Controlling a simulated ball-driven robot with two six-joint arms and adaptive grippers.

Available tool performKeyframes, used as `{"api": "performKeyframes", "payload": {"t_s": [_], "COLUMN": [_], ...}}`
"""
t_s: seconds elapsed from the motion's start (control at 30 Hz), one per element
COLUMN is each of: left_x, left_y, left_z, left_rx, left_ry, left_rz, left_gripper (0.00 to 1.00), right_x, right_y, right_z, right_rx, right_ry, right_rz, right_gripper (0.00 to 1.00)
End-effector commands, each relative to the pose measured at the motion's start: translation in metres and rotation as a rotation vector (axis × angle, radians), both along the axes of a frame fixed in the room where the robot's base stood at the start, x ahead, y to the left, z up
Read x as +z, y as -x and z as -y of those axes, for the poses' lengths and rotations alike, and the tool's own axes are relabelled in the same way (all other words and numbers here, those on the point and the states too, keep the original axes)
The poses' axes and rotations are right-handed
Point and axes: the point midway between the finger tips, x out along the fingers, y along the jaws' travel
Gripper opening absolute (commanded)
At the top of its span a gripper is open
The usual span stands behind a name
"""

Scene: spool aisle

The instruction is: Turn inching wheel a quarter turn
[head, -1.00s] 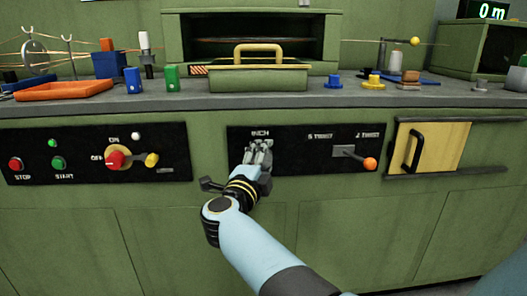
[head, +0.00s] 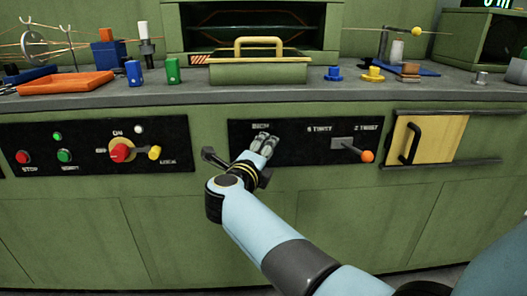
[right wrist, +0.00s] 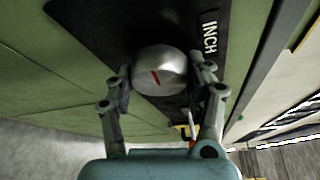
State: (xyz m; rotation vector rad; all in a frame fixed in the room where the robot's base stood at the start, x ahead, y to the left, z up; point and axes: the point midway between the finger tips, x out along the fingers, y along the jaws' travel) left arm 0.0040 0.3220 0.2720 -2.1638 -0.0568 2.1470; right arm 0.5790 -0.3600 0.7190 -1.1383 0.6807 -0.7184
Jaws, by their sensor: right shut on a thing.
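The inching wheel (right wrist: 172,88) is a round silver knob with a short red mark, below the INCH label on a black panel. In the right wrist view it sits between the fingers of my right gripper (right wrist: 160,78), which is shut on it. The red mark slants slightly in that view. In the head view my right gripper (head: 264,143) reaches the panel just under the INCH label and hides the wheel. My left gripper is not in view.
Right of the wheel on the same panel is a twist lever with an orange knob (head: 367,156). The left panel holds a red rotary switch (head: 121,150) and buttons. A yellow sliding door (head: 440,143) is at right. The bench above carries an orange tray (head: 66,83) and small parts.

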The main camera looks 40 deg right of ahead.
Motion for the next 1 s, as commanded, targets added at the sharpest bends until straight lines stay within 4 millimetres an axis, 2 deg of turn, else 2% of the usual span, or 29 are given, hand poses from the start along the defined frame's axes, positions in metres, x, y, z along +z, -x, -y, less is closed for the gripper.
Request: {"api": "performKeyframes", "payload": {"t_s": [0.27,0.3,0.47,0.77,0.87,1.0], "left_x": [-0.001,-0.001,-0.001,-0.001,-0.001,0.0], "left_y": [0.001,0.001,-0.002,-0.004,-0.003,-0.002], "left_z": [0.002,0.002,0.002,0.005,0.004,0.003], "left_rx": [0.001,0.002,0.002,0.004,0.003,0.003], "left_ry": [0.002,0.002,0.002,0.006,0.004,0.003], "left_rz": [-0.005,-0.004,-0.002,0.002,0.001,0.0], "left_gripper": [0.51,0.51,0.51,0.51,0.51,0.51], "right_x": [-0.003,-0.003,-0.002,0.002,0.014,0.043], "right_y": [0.001,0.001,0.001,0.0,0.0,0.0], "right_z": [0.0,0.0,0.0,0.0,0.0,0.0], "right_rx": [0.0,0.0,0.0,0.0,-0.001,-0.002], "right_ry": [-0.002,-0.002,-0.001,0.0,-0.001,0.0], "right_rz": [-0.005,-0.005,-0.003,0.0,0.003,0.006], "right_gripper": [0.21,0.58,0.78,0.78,0.78,0.78]}}
